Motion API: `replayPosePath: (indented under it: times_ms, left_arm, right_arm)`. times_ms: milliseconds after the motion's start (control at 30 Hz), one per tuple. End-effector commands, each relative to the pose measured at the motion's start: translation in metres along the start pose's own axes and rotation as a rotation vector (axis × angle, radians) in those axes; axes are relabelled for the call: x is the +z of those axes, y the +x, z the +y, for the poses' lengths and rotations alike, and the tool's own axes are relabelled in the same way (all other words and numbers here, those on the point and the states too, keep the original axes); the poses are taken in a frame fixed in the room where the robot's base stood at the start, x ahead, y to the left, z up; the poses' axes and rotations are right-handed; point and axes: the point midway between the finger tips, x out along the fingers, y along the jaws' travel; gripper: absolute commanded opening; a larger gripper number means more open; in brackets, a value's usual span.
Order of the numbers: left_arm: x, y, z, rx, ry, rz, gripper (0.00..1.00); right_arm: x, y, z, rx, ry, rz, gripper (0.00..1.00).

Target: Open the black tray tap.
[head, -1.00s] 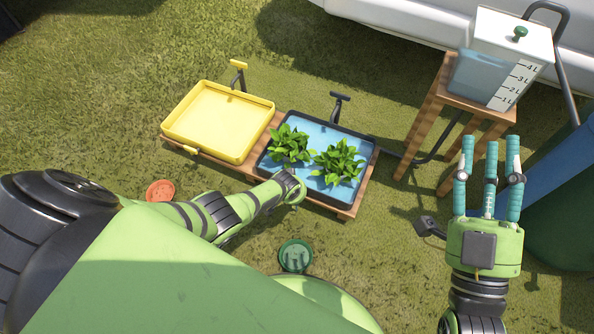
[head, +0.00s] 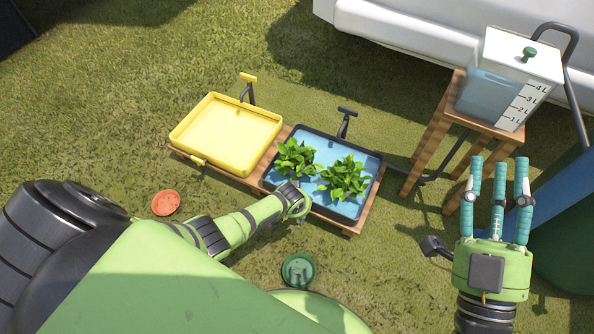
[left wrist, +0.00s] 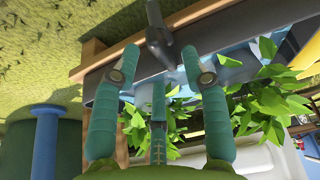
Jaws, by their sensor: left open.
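The black tray (head: 312,133) stands on a wooden board and holds water and two leafy green plants. A black handle (head: 347,111) stands on a stem at its back edge. My left gripper (head: 297,203) is at the tray's near edge, and its fingers are partly hidden in the head view. In the left wrist view, its open fingers (left wrist: 160,62) are around a dark grey tap lever (left wrist: 155,35) on the tray's wall. I cannot tell if they touch it. My right gripper (head: 497,175) is open and empty, over the grass on the right.
A yellow tray (head: 235,117) with a yellow tap stands beside the black one. A water tank (head: 508,78) sits on a wooden stool (head: 436,130) at the right, with a hose toward the black tray. An orange disc (head: 166,203) and a green disc (head: 298,270) lie on the grass.

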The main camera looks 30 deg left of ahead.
Motion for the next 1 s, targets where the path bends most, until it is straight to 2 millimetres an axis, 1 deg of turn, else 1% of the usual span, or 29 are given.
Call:
replayPosePath:
  times_ms: [267, 600, 800, 1000]
  left_arm:
    - [0.001, -0.032, 0.000, 0.000, 0.001, 0.002, 0.45]
    - [0.000, -0.079, 0.000, 0.000, 0.000, 0.002, 0.45]
    - [0.001, -0.095, 0.000, 0.000, 0.000, 0.000, 0.45]
    - [0.001, -0.099, 0.000, 0.000, -0.001, 0.000, 0.45]
  right_arm:
    - [0.000, 0.000, 0.000, -0.001, 0.000, 0.000, 0.40]
    - [0.000, 0.000, 0.000, -0.001, -0.001, 0.000, 0.40]
    - [0.000, 0.000, 0.000, -0.001, -0.001, 0.000, 0.40]
    - [0.000, 0.000, 0.000, -0.001, -0.001, 0.000, 0.40]
